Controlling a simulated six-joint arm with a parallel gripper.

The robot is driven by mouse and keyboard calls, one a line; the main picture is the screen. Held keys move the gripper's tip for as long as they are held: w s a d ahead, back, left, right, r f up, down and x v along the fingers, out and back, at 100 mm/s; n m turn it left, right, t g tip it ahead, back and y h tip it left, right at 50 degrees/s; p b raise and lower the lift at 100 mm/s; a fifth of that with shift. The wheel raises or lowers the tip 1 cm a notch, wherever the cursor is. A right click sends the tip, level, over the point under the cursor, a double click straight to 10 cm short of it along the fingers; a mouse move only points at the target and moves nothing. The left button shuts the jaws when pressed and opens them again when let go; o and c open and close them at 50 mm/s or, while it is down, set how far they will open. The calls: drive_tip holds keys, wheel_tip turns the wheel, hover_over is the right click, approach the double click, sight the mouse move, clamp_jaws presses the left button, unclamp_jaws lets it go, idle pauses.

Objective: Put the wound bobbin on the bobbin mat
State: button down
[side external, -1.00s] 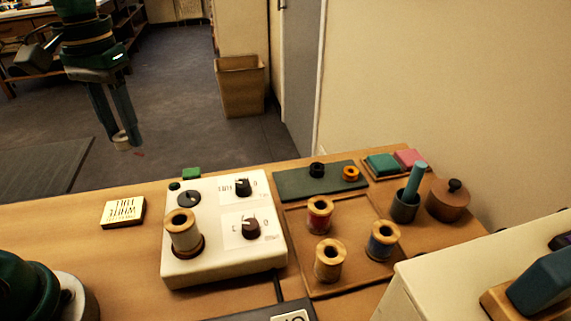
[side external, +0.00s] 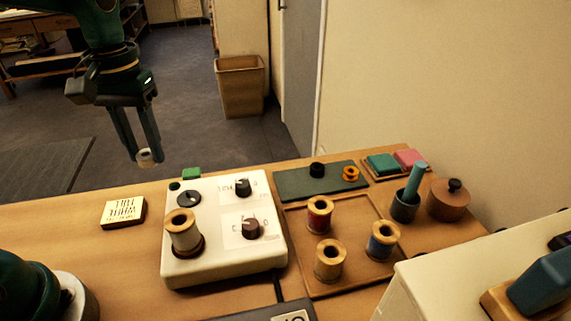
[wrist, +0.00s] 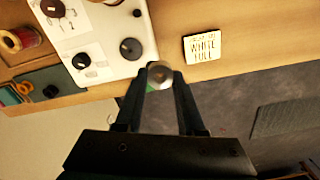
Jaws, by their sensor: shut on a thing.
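My gripper (side external: 145,156) is shut on a small pale bobbin (side external: 144,157), held in the air behind the table's far edge, left of the white winder box. In the wrist view the bobbin (wrist: 160,73) sits between the fingertips (wrist: 159,80), seen close to the winder box's edge. The dark green bobbin mat (side external: 291,185) lies flat at the back of the table, right of the winder box. A black bobbin (side external: 317,170) and an orange bobbin (side external: 350,173) rest on it; its left part is bare.
The white winder box (side external: 222,268) carries knobs and a thread spool (side external: 182,231). A wooden tray (side external: 300,250) holds several spools. A small green block (side external: 191,174) is behind the box. A lettered card (side external: 122,212), a cup (side external: 404,207) and a lidded pot (side external: 447,205) stand about.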

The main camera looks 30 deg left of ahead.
hover_over(188, 195)
drive_tip(key=f, duration=0.3)
drive_tip(key=shift+w+a, duration=0.1)
drive_tip(key=shift+a, duration=0.1)
drive_tip(key=shift+f, duration=1.9)
drive_tip(key=shift+f, duration=0.2)
drive_tip(key=c, duration=0.5)
unclamp_jaws()
